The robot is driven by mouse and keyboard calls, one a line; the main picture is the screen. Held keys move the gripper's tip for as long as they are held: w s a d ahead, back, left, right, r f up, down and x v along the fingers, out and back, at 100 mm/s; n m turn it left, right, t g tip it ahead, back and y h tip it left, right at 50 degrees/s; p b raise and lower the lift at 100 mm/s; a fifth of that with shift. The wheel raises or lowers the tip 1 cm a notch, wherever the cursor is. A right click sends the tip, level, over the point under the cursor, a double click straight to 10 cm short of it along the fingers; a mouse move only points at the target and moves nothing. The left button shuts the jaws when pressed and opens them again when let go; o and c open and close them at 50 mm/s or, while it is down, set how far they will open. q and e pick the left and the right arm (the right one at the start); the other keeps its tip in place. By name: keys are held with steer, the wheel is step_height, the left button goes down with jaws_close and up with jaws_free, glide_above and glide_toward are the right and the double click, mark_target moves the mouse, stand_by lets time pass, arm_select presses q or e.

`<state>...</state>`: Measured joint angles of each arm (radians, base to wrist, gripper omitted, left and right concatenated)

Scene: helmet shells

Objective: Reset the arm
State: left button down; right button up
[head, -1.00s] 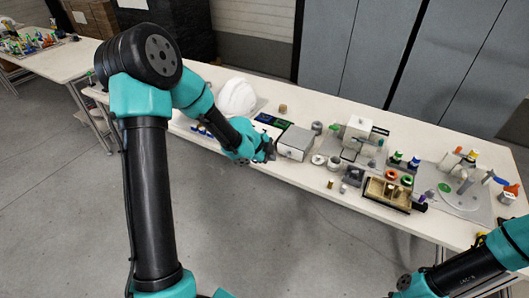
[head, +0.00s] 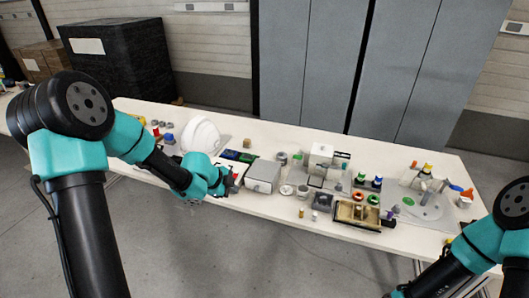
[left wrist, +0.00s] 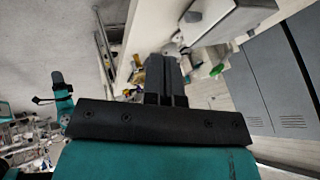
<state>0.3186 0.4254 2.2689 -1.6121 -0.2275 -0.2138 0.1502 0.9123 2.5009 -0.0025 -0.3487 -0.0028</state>
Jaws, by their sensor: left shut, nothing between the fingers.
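My left arm comes in from the left in the head view. Its gripper (head: 232,184) is over the front edge of the table, just left of a grey box (head: 263,176). The left wrist view shows the same gripper (left wrist: 170,62) with its fingers together and nothing between them. My right arm (head: 470,255) shows at the lower right of the head view, and its fingertips are out of the picture. A white helmet shell (head: 200,136) stands on the table behind my left forearm, partly hidden by it.
Open floor lies in front.

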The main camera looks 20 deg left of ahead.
arm_select(q)
steer(key=s+d+f+n+g, duration=0.2)
steer(key=s+d+f+n, duration=0.3)
steer(key=s+f+n, duration=0.4)
steer(key=s+d+f+n+g+y, duration=0.1)
steer(key=s+d+f+n+g, duration=0.1)
steer(key=s+d+f+n, duration=0.3)
steer(key=s+f+n, duration=0.4)
steer(key=s+f, duration=0.3)
steer(key=f, duration=0.2)
steer(key=shift+s+f+n+g, duration=0.25)
steer(key=shift+f+n+g, duration=0.05)
steer(key=shift+f+g, duration=0.1)
steer(key=shift+d, duration=0.1)
stand_by(1.0)
